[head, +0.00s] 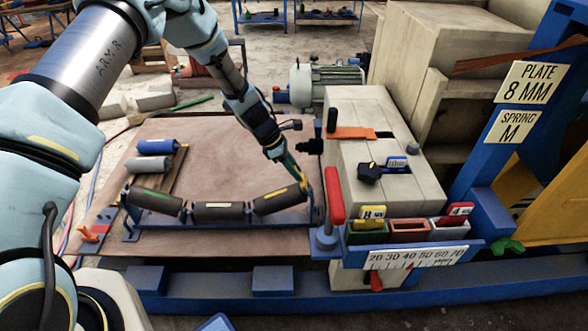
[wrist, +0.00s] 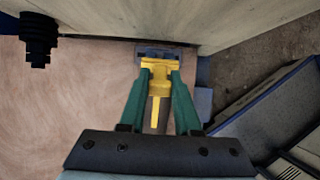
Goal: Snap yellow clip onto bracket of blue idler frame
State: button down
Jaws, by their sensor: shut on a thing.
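The blue idler frame (head: 222,219) stands on a brown board and carries three dark rollers in a trough shape. My gripper (head: 300,178) is at the upper right end of the frame, above the right roller (head: 280,200). In the wrist view, its green fingers (wrist: 159,76) are shut on the yellow clip (wrist: 157,85), whose wide head points away from me. The blue bracket (wrist: 172,50) shows just beyond and around the clip's head. I cannot tell whether the clip touches the bracket or sits on it. The roller is partly hidden beneath the clip.
A pale block (head: 362,130) stands close to the right of the bracket, with a red-handled lever (head: 334,198) in front. Small coloured bins (head: 410,231) are right of that. Loose blue and grey rollers (head: 155,147) lie at the left. The board (head: 215,145) behind the frame is clear.

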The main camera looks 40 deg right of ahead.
jog(key=shift+b+x, duration=0.35)
jog(key=shift+x, duration=0.45)
jog(key=c, duration=0.5)
grip_release()
jog(key=shift+c, duration=0.2)
jog(key=shift+r, duration=0.1)
jog(key=v, duration=1)
jog(key=shift+a+r, duration=0.15)
jog(key=shift+r, duration=0.2)
jog(key=shift+w, duration=0.15)
